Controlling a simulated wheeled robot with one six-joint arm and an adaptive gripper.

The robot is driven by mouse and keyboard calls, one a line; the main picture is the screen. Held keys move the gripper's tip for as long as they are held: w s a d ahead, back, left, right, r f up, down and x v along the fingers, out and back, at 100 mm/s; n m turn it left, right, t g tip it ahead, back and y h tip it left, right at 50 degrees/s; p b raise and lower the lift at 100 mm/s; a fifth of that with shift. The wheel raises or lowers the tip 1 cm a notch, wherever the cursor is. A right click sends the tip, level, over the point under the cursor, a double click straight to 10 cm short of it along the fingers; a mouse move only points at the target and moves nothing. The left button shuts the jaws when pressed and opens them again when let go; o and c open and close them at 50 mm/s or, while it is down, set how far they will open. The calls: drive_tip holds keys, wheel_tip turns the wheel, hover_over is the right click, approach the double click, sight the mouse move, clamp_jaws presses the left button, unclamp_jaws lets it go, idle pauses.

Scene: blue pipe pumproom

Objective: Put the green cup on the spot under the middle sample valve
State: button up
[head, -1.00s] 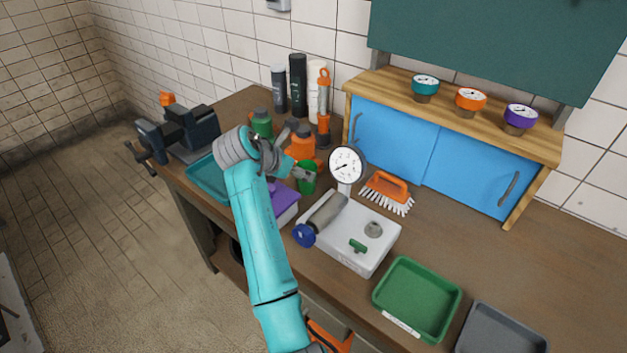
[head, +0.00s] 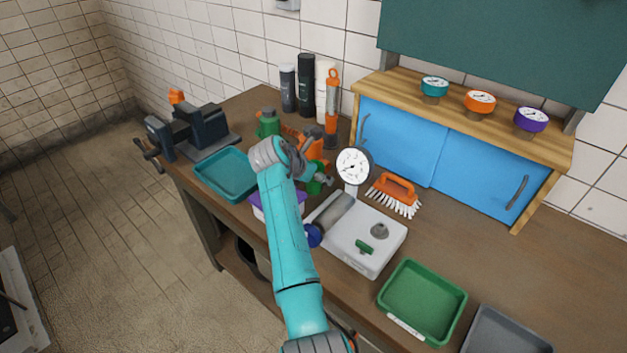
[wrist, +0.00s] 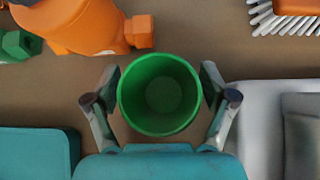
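The green cup (wrist: 160,93) stands upright on the brown bench, seen from above in the wrist view, and looks empty. In the head view the cup (head: 315,186) is partly hidden behind my gripper (head: 322,177). My gripper (wrist: 160,88) has one finger on each side of the cup in the wrist view. A thin gap seems to show between fingers and cup wall, so it looks open around the cup. No sample valve, and no spot under one, can be made out in these views.
An orange brush (head: 396,190) and green tray (head: 423,300) are further right. A vice (head: 200,132) is at far left.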

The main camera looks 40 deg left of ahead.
drive_tip(key=c, duration=1.2)
drive_tip(key=shift+o, duration=0.2)
wheel_tip(320, 180, up, 10)
drive_tip(key=shift+r, duration=0.15)
